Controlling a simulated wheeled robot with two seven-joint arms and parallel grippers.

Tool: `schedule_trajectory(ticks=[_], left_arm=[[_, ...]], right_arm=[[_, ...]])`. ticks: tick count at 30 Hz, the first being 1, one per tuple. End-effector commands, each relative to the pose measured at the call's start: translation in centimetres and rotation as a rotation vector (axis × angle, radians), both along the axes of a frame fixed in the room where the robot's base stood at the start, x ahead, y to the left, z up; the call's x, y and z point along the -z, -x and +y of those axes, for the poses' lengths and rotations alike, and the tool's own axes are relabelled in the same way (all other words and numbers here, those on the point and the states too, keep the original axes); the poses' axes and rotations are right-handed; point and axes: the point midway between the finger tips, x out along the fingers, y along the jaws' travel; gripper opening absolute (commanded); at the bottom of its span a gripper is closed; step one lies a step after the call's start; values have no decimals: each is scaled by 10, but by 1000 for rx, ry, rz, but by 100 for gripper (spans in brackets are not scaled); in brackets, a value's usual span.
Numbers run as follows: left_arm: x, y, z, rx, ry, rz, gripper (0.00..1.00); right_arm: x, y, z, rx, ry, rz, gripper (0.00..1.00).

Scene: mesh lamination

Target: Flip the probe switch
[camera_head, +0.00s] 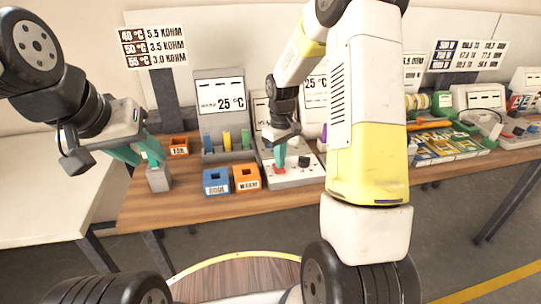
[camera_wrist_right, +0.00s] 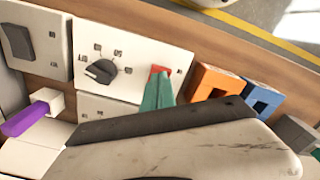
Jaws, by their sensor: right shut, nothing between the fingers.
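The red switch (camera_head: 280,171) sits on a light grey meter panel (camera_head: 305,178); it also shows in the right wrist view (camera_wrist_right: 158,70). My right gripper (camera_head: 280,160) is shut and empty, its teal fingertips pointing down at the switch. In the right wrist view the fingertips (camera_wrist_right: 160,82) overlap the switch's near edge; I cannot tell whether they press it. My left gripper (camera_head: 150,158) is at the table's left end, its teal fingers by a grey block (camera_head: 158,179); whether they hold it is unclear.
A dark knob (camera_wrist_right: 101,71) is beside the switch on the panel. Blue (camera_head: 216,181) and orange (camera_head: 246,177) open boxes stand just left of the panel. My right arm hides part of the table.

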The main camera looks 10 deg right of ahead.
Motion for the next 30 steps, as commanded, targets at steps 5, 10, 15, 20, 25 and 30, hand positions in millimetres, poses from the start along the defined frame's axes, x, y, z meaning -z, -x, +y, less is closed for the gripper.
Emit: schedule_trajectory(ticks=[5,10,15,20,25,30], left_arm=[[0,0,0,0,0,0,36],[0,0,0,0,0,0,36],[0,0,0,0,0,0,36],[0,0,0,0,0,0,36],[0,0,0,0,0,0,36],[0,0,0,0,0,0,36]], right_arm=[[3,0,0,0,0,0,0],[6,0,0,0,1,1,0],[8,0,0,0,1,1,0],[11,0,0,0,1,1,0],[13,0,0,0,1,1,0],[13,0,0,0,0,0,0]])
